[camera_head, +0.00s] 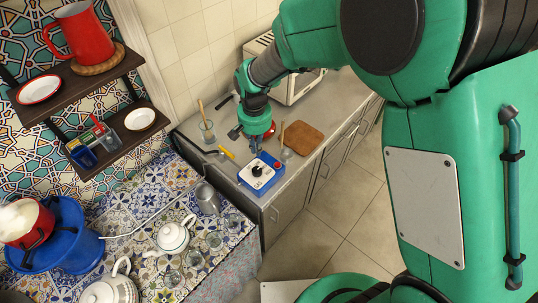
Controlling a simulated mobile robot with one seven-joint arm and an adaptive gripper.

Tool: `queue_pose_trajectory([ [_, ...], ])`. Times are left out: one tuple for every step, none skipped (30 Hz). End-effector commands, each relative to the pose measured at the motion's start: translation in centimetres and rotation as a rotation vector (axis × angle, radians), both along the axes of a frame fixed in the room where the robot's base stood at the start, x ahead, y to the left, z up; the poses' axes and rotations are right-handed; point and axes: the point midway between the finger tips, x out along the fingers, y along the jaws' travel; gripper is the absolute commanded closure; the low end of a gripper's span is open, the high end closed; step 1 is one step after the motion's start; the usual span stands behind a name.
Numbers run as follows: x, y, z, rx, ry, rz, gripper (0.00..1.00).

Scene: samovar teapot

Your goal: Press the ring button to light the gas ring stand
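A blue control box (269,185) with a white top and a black knob (257,170) sits near the front edge of the grey counter. A small red spot, possibly the ring button (278,165), shows at the right of its top. The blue round stand (75,255) at the far left holds a red pot (25,222); no flame can be made out. My gripper (252,144) points down just behind the box, with its fingertips close above the box's rear edge. Whether they touch it, and whether they are open or shut, is too small to tell.
A glass with a stick (207,132), a yellow-handled tool (227,153) and a brown board (302,138) lie around my gripper. A white appliance (295,88) stands behind. A metal jug (207,200), teapots (173,236) and glasses stand on the tiled table.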

Motion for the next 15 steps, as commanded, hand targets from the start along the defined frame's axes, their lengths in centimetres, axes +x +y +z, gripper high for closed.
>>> queue_pose_trajectory([
  [0.2,-0.4,0.0,0.0,0.001,-0.028,1.0],
  [0.3,-0.6,0.1,0.0,0.002,-0.048,1.0],
  [0.5,-1.0,0.2,-0.001,0.003,-0.081,1.0],
  [0.6,-1.3,0.2,-0.001,0.004,-0.108,1.0],
  [0.7,-1.6,0.3,-0.001,0.005,-0.138,1.0],
  [0.9,-2.2,0.4,-0.002,0.007,-0.182,1.0],
  [1.1,-2.6,0.6,-0.002,0.008,-0.218,1.0],
  [1.2,-3.0,0.7,-0.003,0.01,-0.254,1.0],
  [1.4,-3.5,0.9,-0.003,0.012,-0.304,1.0],
  [1.6,-4.0,1.0,-0.004,0.013,-0.343,1.0],
  [1.8,-4.4,1.1,-0.004,0.015,-0.381,1.0],
  [1.9,-5.0,1.2,-0.005,0.017,-0.431,1.0],
  [2.0,-5.4,1.3,-0.006,0.019,-0.468,1.0],
  [2.2,-5.8,1.5,-0.007,0.021,-0.504,1.0],
  [2.3,-6.3,1.6,-0.008,0.022,-0.549,1.0],
])
